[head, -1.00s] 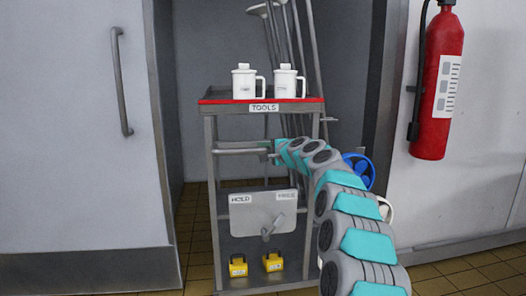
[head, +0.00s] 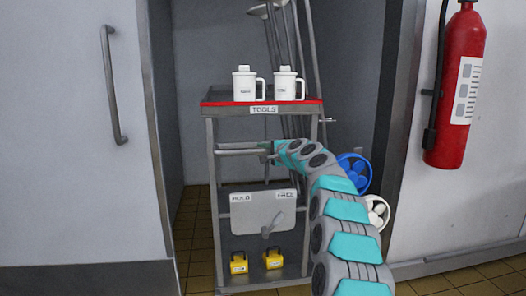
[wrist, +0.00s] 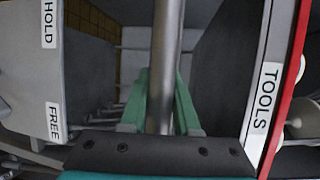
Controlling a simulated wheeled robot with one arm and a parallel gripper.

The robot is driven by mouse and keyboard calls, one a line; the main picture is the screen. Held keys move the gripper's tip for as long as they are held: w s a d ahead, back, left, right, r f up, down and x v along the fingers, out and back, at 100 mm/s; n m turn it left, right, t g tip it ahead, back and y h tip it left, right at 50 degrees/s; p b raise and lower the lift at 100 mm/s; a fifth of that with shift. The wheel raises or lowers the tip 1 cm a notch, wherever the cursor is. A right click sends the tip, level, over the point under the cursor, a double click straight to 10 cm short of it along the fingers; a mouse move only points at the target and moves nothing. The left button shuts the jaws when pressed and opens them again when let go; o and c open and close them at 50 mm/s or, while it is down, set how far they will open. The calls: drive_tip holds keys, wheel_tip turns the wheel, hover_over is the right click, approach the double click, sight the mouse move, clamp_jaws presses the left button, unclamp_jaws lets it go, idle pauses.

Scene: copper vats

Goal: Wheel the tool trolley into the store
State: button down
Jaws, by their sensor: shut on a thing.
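The tool trolley (head: 263,108), a grey metal frame with a red-edged top tray labelled TOOLS, stands upright at the store's opening in the head view. Its grey handle bar (head: 232,152) crosses the front below the tray. My gripper (head: 266,150) is shut on this bar. In the wrist view the green fingers of my gripper (wrist: 162,76) lie on both sides of the bar (wrist: 168,35). A plate (head: 262,211) marked HOLD and FREE carries a small lever (head: 271,229), hanging near the middle. The store (head: 346,85) is the dark recess behind; the trolley hides part of it.
Long poles (head: 311,60), a blue wheel (head: 355,170) and a white one (head: 377,212) are behind. A red extinguisher (head: 457,85) hangs right.

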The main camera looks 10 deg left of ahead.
idle(0.3)
drive_tip(key=c, duration=0.7)
unclamp_jaws()
drive_tip(key=shift+o, duration=0.2)
drive_tip(key=shift+b+v, duration=0.35)
drive_tip(key=shift+v, duration=0.45)
drive_tip(key=b+v, duration=0.1)
drive_tip(key=v, duration=0.5)
drive_tip(key=shift+s, duration=0.1)
